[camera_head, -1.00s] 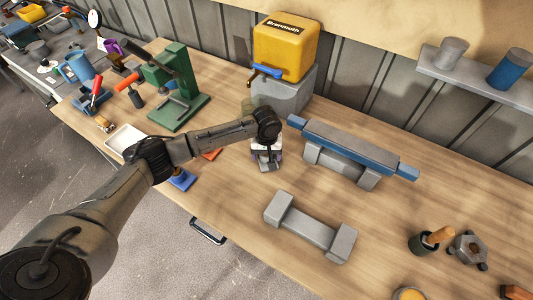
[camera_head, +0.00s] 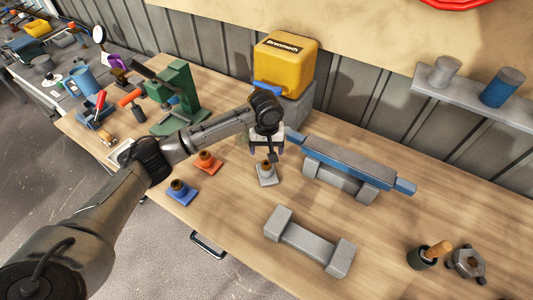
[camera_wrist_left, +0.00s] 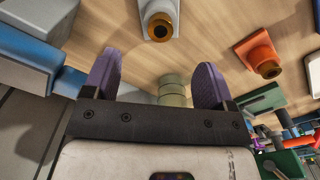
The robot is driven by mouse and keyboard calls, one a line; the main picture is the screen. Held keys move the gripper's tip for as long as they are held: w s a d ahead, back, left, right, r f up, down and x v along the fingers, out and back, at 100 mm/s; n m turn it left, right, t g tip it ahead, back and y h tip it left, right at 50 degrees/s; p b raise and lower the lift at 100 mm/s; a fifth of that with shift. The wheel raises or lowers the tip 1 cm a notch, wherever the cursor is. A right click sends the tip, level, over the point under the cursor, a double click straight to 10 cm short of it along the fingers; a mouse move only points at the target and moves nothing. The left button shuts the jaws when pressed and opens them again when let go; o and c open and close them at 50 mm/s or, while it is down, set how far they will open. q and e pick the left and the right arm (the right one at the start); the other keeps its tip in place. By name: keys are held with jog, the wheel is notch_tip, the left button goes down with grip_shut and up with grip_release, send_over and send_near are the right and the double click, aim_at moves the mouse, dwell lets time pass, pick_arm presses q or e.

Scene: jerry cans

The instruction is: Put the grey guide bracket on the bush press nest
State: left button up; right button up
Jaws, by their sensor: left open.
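The grey guide bracket (camera_head: 266,178) stands on the workbench with a bronze bush on top. It also shows at the top of the left wrist view (camera_wrist_left: 158,10). My left gripper (camera_head: 266,150) is open and empty, just behind and above the bracket. Its two purple fingers are spread apart in the left wrist view (camera_wrist_left: 157,80), with the bracket beyond their tips, not between them. The green bush press (camera_head: 183,88) stands at the back left of the bench. Its nest is too small to make out behind my arm.
Orange (camera_head: 207,162) and blue (camera_head: 180,192) brackets stand left of the grey one. A blue bar on a grey cradle (camera_head: 340,180) lies to the right, with an empty grey cradle (camera_head: 308,240) in front. The yellow Brenmoth machine (camera_head: 286,62) stands behind the gripper.

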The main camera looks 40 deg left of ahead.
pick_arm(q)
jog(key=shift+r, duration=0.35)
